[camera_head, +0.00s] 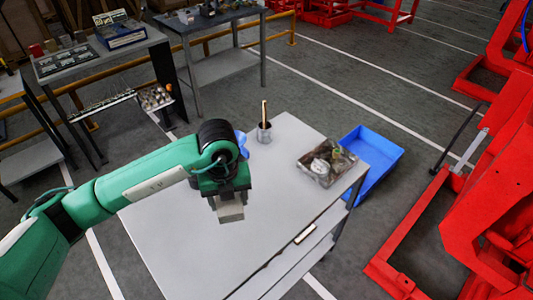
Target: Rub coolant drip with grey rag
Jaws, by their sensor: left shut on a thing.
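My left gripper (230,197) is over the grey-topped cart (170,240), pointing down, with my green arm coming in from the left. It is shut on a light grey piece, which looks like the grey rag (230,212). I cannot tell whether the rag touches the cart top. A light blue thing (241,140) shows just behind my wrist, partly hidden. I cannot tell whether it is the coolant drip; no other drip is clear. My right gripper is not in view.
A metal cup (264,133) with a wooden-handled tool stands on the cart's far side. A tray of parts (326,162) sits at the right corner. A blue bin (372,155) lies beyond. Red machine frames (475,200) stand right.

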